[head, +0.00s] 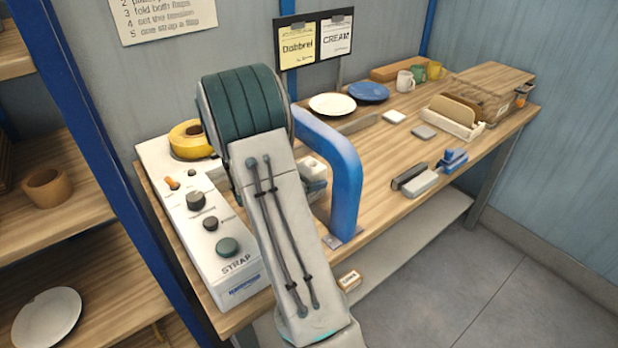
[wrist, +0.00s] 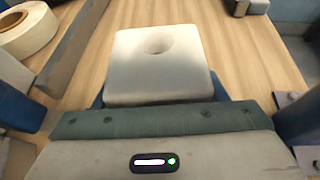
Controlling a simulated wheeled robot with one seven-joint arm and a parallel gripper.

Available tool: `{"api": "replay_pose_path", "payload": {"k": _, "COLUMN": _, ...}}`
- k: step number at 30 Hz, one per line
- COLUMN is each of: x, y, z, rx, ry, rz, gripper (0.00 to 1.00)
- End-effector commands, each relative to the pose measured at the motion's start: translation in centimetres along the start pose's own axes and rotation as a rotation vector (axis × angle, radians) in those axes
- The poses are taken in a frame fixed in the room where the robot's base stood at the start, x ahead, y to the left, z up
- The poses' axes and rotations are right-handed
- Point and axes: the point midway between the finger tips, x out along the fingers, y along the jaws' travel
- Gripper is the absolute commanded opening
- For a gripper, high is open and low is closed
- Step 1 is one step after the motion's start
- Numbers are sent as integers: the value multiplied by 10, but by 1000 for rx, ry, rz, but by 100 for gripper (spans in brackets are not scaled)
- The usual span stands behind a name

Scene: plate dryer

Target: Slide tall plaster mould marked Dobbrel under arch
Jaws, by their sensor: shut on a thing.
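A pale plaster mould (wrist: 158,58) with a round hollow in its top fills the middle of the wrist view. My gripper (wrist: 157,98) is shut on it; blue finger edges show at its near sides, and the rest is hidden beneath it. In the head view a pale block (head: 313,170), probably this mould, shows in part behind my arm, beside the blue arch (head: 345,165). Blue posts also flank my gripper at the left (wrist: 18,108) and right (wrist: 300,118) in the wrist view. No mark on the mould is legible.
A white strap console (head: 215,235) stands left of the arch, with a yellow tape roll (head: 190,140) behind. Plates, mugs, a wire basket (head: 490,100) and a blue stapler-like tool (head: 452,160) stand farther right. A yellow Dobbrel card (head: 297,46) hangs behind. Bare wood lies beyond the mould.

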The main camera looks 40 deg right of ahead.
Motion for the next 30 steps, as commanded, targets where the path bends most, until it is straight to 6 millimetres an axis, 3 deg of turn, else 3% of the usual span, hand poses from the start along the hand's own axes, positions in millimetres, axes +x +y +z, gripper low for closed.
{"api": "replay_pose_path", "payload": {"k": 16, "x": -12, "y": 0, "z": -4, "rx": 2, "ry": 0, "rz": -3, "gripper": 25}}
{"api": "replay_pose_path", "payload": {"k": 17, "x": -12, "y": 0, "z": -4, "rx": 2, "ry": 0, "rz": -3, "gripper": 71}}
{"api": "replay_pose_path", "payload": {"k": 19, "x": -12, "y": 0, "z": -4, "rx": 2, "ry": 0, "rz": -3, "gripper": 90}}
{"api": "replay_pose_path", "payload": {"k": 30, "x": -16, "y": 0, "z": -4, "rx": 2, "ry": 0, "rz": -3, "gripper": 91}}
